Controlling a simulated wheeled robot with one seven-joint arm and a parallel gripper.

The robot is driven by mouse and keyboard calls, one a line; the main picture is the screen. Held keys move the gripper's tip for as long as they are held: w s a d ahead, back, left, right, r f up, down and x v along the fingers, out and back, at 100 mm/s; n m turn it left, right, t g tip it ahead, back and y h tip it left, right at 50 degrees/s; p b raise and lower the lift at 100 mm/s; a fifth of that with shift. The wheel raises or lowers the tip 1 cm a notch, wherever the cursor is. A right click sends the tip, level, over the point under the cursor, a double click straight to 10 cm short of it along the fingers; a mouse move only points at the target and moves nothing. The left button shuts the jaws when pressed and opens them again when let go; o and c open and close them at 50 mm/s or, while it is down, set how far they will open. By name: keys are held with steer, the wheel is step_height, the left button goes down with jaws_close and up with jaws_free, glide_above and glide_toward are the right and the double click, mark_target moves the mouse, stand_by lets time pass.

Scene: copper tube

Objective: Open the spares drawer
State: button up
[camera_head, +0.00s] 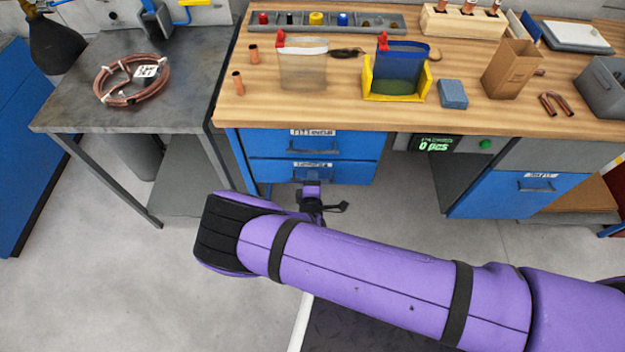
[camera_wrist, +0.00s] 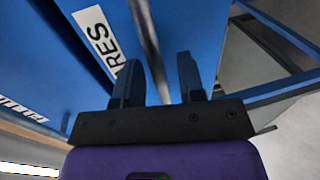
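The spares drawer (camera_head: 350,174) is the lower of two blue drawers under the wooden bench and looks shut in the head view. The end of its white label, reading "RES", shows in the wrist view (camera_wrist: 98,38). Its grey bar handle (camera_wrist: 150,40) runs between the two dark fingers of my gripper (camera_wrist: 160,82). The fingers are apart, with a visible gap on each side of the bar. In the head view my gripper (camera_head: 312,190) is in front of the lower drawer, with my arm hiding part of the wrist.
The upper blue drawer (camera_head: 350,143), labelled for fittings, is shut just above. A metal side table (camera_head: 190,75) with a copper coil (camera_head: 132,80) stands left. Another blue drawer (camera_head: 560,195) is at the right. The floor in front of the drawers is clear except for my arm and base.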

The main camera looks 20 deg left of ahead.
steer(key=shift+w, duration=0.1)
jaws_close()
